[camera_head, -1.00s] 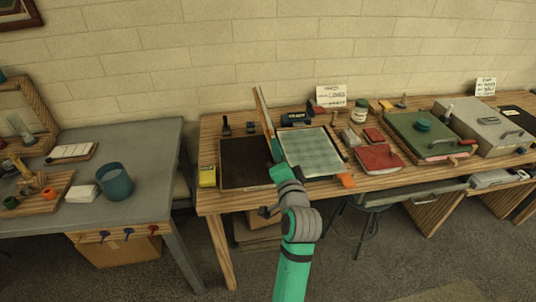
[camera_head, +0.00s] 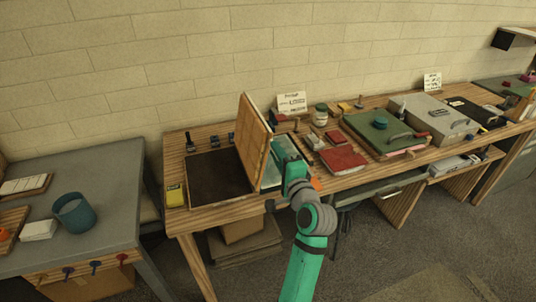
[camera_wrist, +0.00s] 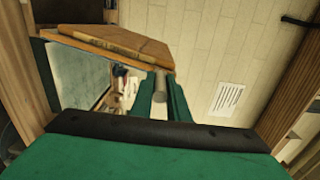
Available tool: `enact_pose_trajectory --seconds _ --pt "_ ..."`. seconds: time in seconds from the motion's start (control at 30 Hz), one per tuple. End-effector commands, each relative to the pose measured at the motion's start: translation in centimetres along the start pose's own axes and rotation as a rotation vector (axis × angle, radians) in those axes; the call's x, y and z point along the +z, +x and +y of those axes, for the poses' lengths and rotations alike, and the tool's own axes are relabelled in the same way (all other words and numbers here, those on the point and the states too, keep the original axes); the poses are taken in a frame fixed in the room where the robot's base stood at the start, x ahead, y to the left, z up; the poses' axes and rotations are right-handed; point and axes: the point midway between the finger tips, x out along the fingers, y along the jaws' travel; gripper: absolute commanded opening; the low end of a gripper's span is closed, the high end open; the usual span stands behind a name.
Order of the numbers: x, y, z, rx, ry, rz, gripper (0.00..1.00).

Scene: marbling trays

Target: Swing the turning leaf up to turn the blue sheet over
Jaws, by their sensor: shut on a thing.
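The turning leaf (camera_head: 254,142) is a wooden board standing steeply on edge between a dark bed and a pale blue-green sheet. Its brown face shows to the left in the head view, and it also shows at the top of the wrist view (camera_wrist: 125,42). My gripper (camera_head: 282,148) is on the leaf's right side. In the wrist view my fingers (camera_wrist: 161,95) are shut on a grey round handle (camera_wrist: 160,80) by the board's edge. The pale blue-green sheet (camera_head: 270,177) is mostly hidden behind the leaf and my arm.
The dark bed (camera_head: 215,178) left of the leaf is bare. A yellow block (camera_head: 174,195) sits beside it. Small tools and a sign (camera_head: 292,103) stand behind. A red book (camera_head: 343,161) and a green board (camera_head: 382,133) lie to the right.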

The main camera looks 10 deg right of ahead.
Motion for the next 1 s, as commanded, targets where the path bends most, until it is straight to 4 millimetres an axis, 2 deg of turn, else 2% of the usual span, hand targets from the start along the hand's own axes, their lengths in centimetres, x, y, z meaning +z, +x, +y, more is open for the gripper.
enact_pose_trajectory --seconds 0.43,1.0 --pt "-2.3 0.1 0.4 -0.002 0.112 -0.003 0.00" --pt "-2.6 0.1 0.5 -0.003 0.125 -0.002 0.00"
